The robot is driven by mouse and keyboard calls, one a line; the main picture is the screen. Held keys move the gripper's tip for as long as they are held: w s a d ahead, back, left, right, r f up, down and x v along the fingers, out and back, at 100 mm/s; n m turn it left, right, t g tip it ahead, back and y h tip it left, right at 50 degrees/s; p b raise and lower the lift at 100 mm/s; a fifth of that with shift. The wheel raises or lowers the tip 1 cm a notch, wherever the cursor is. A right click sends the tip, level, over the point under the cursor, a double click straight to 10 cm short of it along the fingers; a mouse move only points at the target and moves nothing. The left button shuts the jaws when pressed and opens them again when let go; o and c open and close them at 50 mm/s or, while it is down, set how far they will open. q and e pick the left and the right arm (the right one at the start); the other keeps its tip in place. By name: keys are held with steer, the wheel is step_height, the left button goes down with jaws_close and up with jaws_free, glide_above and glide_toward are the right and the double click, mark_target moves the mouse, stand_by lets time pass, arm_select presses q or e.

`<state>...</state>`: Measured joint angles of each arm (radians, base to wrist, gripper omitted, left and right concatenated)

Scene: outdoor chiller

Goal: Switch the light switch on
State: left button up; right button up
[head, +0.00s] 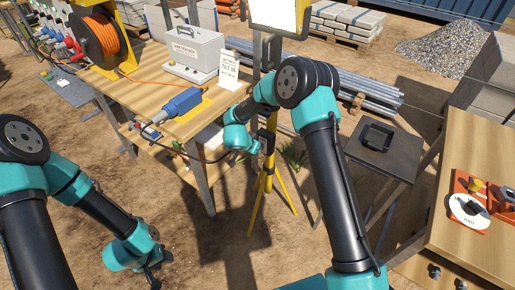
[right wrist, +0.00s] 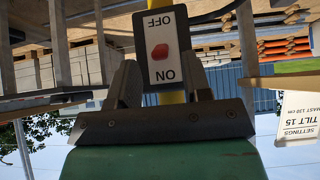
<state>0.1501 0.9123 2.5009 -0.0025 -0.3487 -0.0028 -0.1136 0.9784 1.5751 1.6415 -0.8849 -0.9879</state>
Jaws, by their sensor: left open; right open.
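The light switch (right wrist: 161,49) is a white plate in a dark frame with a red toggle, marked OFF and ON. It appears upside down in the right wrist view, with ON nearest my gripper. The toggle sits near the plate's middle; I cannot tell its setting. My right gripper (right wrist: 162,72) is open and empty, its fingers on either side of the plate's ON end; contact is unclear. My left gripper (head: 153,274) is open and empty, low at left, away from the switch.
A white lamp panel (head: 279,14) tops the yellow tripod (head: 262,190). The wooden workbench (head: 150,72) at left holds a grey case (head: 193,50), a blue connector (head: 183,101), an orange cable reel (head: 97,38) and a tilt sign (head: 229,70). Another bench (head: 455,215) stands at right.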

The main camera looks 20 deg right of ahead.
steer(key=v, duration=1.3)
steer(key=shift+s, duration=0.15)
steer(key=s+d+f+n+t+y, duration=0.1)
steer(key=s+d+f+n+y, duration=0.15)
steer(key=d+f, duration=0.35)
steer(key=s+d+f+n+t+y, duration=0.1)
steer(key=s+d+f+n, duration=0.2)
steer(key=f, duration=0.4)
steer(key=s+f+n+g+y, duration=0.1)
steer(key=s+f+g+y, duration=0.2)
steer(key=s, duration=0.7)
steer(key=s+f+n+g+y, duration=0.2)
steer(key=s+f, duration=0.3)
steer(key=s, duration=0.6)
steer(key=shift+s+g+y, duration=0.25)
steer(key=shift+g+y, duration=0.25)
steer(key=shift+y, duration=0.25)
steer(key=shift+d+f, duration=0.1)
steer(key=shift+d, duration=0.05)
